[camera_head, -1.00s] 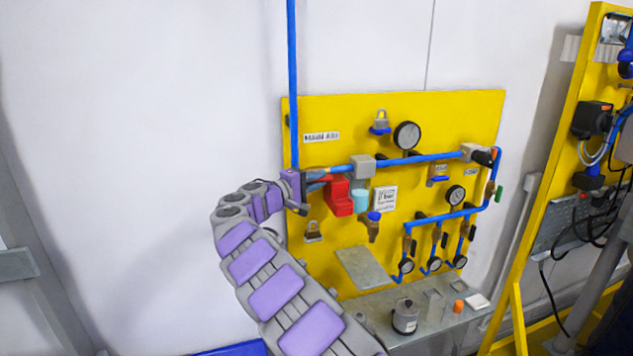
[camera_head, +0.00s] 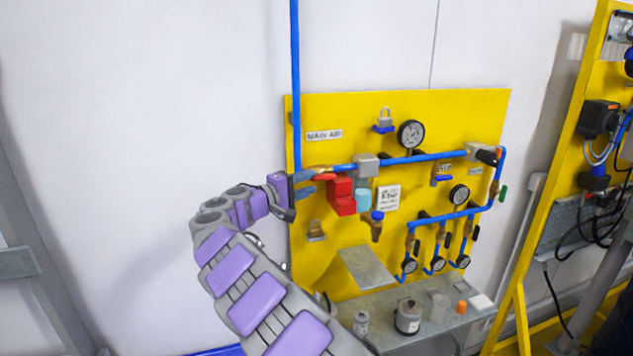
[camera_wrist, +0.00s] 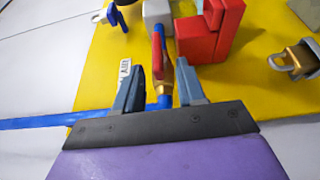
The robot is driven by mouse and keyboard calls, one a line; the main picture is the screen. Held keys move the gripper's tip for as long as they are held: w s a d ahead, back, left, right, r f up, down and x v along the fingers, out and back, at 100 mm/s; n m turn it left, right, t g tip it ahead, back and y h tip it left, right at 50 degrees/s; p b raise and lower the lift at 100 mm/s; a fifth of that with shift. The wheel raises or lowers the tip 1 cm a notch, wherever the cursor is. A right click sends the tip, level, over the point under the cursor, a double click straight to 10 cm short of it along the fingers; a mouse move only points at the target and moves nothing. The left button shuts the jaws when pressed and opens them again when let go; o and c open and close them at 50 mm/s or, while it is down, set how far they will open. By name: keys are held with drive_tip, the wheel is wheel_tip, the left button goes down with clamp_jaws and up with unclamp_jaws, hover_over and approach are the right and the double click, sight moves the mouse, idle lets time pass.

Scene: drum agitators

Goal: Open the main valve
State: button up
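The main valve has a red lever (camera_head: 324,177) on the blue pipe, below the "MAIN AIR" label (camera_head: 324,135). In the wrist view the red lever (camera_wrist: 157,48) lies roughly in line with the pipe, with the brass valve body (camera_wrist: 164,90) at its near end. My gripper (camera_head: 303,184) is just left of the lever in the head view. In the wrist view my gripper (camera_wrist: 159,68) is open, with one finger on each side of the valve. I cannot tell whether either finger touches it.
A red block (camera_head: 341,195) and a grey pipe fitting (camera_head: 367,166) sit just right of the lever. A brass padlock (camera_head: 317,231) hangs below. The vertical blue pipe (camera_head: 295,80) runs close to my gripper. White wall on the left is clear.

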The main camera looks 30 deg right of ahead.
drive_tip(key=s+a, duration=0.1)
drive_tip(key=a, duration=1.1)
drive_tip(key=shift+s+a+f, duration=0.15)
drive_tip(key=shift+s+a, duration=0.1)
drive_tip(key=shift+a, duration=0.05)
drive_tip(key=shift+s, duration=0.1)
drive_tip(key=s+d+f+m+g+y+b, duration=0.15)
drive_tip(key=s+d, duration=0.25)
drive_tip(key=s, duration=0.5)
drive_tip(key=s+d+f+m+g+y+b, duration=0.1)
drive_tip(key=s+d+m+g+y+b, duration=0.15)
drive_tip(key=s, duration=0.65)
drive_tip(key=s+a+f+g+y+b, duration=0.1)
drive_tip(key=s+f+y, duration=0.25)
drive_tip(key=s, duration=0.35)
drive_tip(key=s+a+f+y+b, duration=0.1)
drive_tip(key=s+f+y+b, duration=0.1)
drive_tip(key=s+f, duration=0.35)
drive_tip(key=s+a+f+n+y+b, duration=0.2)
drive_tip(key=s+a+f+y, duration=0.6)
drive_tip(key=s+a+f, duration=0.8)
drive_tip(key=s+a+b, duration=0.1)
drive_tip(key=s+a, duration=0.1)
drive_tip(key=a, duration=0.1)
drive_tip(key=shift+s+a+f+t+b, duration=0.15)
drive_tip(key=shift+s+a+t+b, duration=0.05)
drive_tip(key=shift+s+t+b, duration=0.15)
